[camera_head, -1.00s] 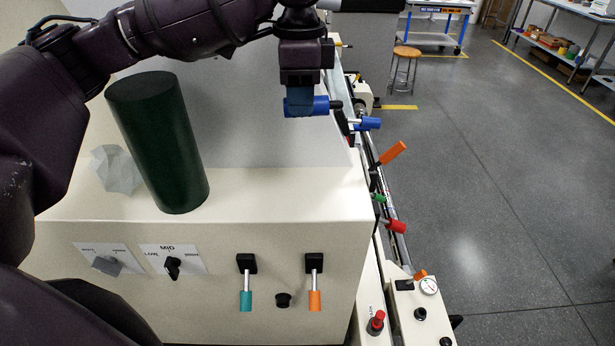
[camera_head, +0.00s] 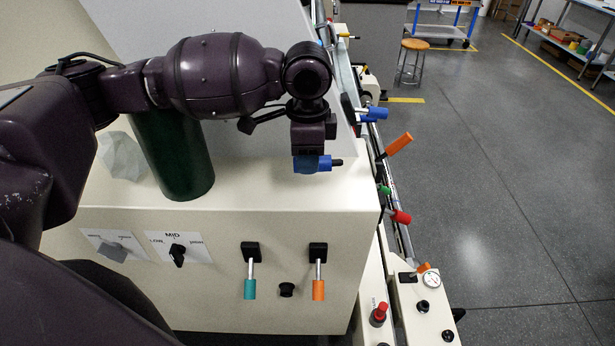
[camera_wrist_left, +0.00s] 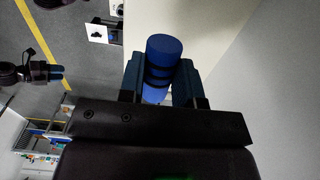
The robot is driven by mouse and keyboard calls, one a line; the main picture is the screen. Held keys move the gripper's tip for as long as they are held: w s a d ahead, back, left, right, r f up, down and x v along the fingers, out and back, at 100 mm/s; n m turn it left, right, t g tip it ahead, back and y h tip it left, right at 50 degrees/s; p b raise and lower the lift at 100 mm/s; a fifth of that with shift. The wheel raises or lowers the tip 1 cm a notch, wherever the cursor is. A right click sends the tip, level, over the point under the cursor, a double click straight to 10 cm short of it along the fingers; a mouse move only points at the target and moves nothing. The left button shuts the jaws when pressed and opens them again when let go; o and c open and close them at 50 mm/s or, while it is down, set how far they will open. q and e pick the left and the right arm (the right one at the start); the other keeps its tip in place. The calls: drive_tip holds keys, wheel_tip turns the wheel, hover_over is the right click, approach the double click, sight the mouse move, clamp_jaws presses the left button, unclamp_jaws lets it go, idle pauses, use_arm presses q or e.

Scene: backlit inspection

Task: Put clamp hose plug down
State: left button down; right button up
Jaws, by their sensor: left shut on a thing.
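The clamp hose plug is a blue cylinder with a dark tip (camera_head: 326,162). My left gripper (camera_head: 312,166) is shut on it and holds it above the cream machine top, near its right edge. In the left wrist view the blue plug (camera_wrist_left: 163,50) sits between the two blue fingers of my left gripper (camera_wrist_left: 159,85). The fingers hide part of the plug.
A dark green cylinder (camera_head: 180,165) and a grey faceted block (camera_head: 122,157) stand on the machine top (camera_head: 260,185) at left. Levers with orange (camera_head: 399,145) and red (camera_head: 402,217) handles stick out at the right side. The top's front right is clear.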

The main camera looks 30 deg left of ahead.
sight(308, 192)
use_arm(q)
wheel_tip(308, 192, down, 5)
drive_tip(key=shift+r, duration=0.2)
drive_tip(key=shift+f, duration=0.45)
use_arm(e)
drive_tip(key=shift+s+f, duration=0.25)
drive_tip(key=shift+s, duration=0.05)
drive_tip(key=shift+s, duration=0.1)
use_arm(q)
drive_tip(key=shift+f, duration=0.15)
drive_tip(key=c, duration=0.8)
unclamp_jaws()
use_arm(e)
drive_tip(key=shift+w+r, duration=0.15)
drive_tip(key=shift+w, duration=0.1)
drive_tip(key=shift+w, duration=0.1)
